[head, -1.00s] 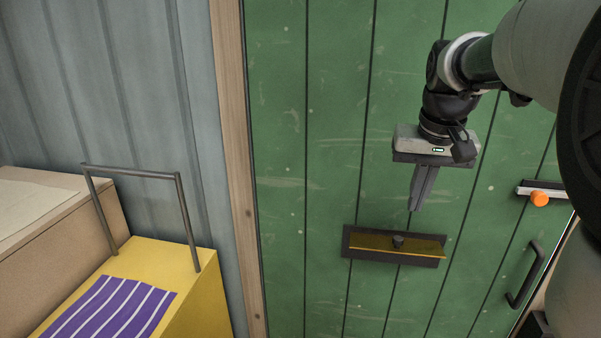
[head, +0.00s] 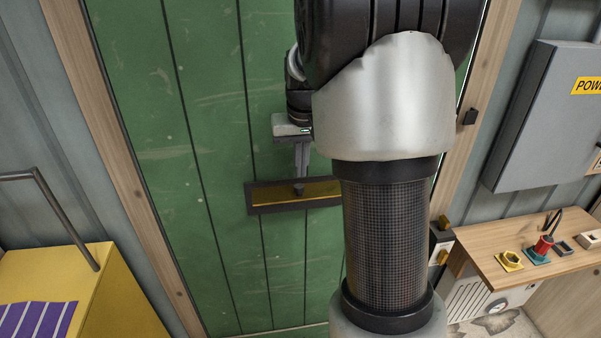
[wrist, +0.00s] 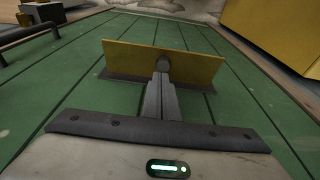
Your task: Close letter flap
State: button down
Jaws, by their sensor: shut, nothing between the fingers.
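The letter flap (head: 270,198) is a brass-coloured plate in a dark frame (head: 253,209) on the green door. My arm hides its right end in the head view. In the wrist view the flap (wrist: 125,57) stands out from the door face, so it is open, and a dark round knob (wrist: 162,63) sits at its middle. My gripper (head: 301,177) is shut and empty, pointing down just above the knob. In the wrist view its fingertips (wrist: 161,76) overlap the knob's lower edge; I cannot tell whether they touch it.
The green door (head: 215,110) has a wooden frame (head: 112,140). A yellow box (head: 105,285) with a metal bar stands at left. At right are a grey power box (head: 545,115) and a wooden bench (head: 485,250). A dark door handle (wrist: 28,33) shows in the wrist view.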

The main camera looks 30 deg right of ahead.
aim_at(298, 188)
jog(key=shift+s+f, duration=0.2)
jog(key=shift+f, duration=0.9)
